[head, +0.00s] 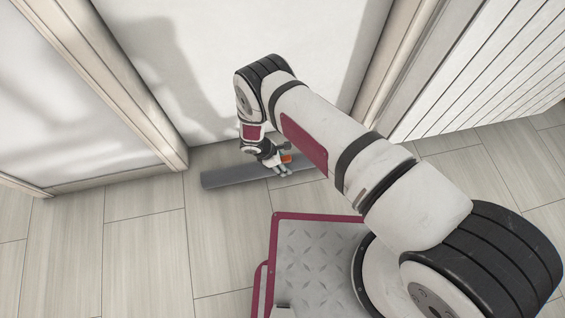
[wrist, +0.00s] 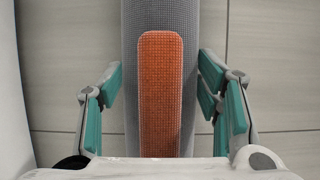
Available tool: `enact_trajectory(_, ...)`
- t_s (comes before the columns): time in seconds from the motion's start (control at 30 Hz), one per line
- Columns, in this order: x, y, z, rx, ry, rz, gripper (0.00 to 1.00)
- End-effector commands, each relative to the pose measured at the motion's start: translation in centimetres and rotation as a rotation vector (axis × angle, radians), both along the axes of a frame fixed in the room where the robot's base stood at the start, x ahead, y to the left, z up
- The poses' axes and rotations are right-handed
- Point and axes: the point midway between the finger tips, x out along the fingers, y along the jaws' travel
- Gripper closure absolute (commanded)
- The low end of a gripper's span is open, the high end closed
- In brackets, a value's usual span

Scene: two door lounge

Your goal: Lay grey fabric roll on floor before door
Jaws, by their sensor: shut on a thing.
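The grey fabric roll (head: 232,176) lies lengthwise, left to right, at or just above the floor, in front of a white door-like panel (head: 190,60). Part of it is hidden behind my arm. My gripper (head: 281,168) reaches down onto the roll and is shut on it. In the wrist view the roll (wrist: 160,15) runs between the teal finger pads of my gripper (wrist: 158,95). An orange patch (wrist: 160,85) sits on top of the roll. I cannot tell whether its underside touches the floor.
A pale door frame post (head: 150,115) stands at the left, close to the roll's left end, and another frame post (head: 390,65) stands at the right. A slatted white wall (head: 480,75) is further right. The pale plank floor (head: 140,240) is clear at the front left.

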Motion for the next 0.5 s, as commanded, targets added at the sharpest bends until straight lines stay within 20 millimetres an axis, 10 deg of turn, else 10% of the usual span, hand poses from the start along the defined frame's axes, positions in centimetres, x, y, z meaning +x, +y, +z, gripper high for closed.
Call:
enact_trajectory(0.07, 0.04, 0.00, -0.15, -0.001, -0.001, 0.000, 0.95)
enact_trajectory(0.1, -0.01, -0.01, -0.17, 0.000, 0.000, 0.000, 0.35)
enact_trajectory(0.17, -0.01, -0.01, -0.16, 0.000, 0.000, 0.000, 0.22)
enact_trajectory(0.5, -0.01, -0.01, -0.09, 0.000, 0.000, 0.000, 0.22)
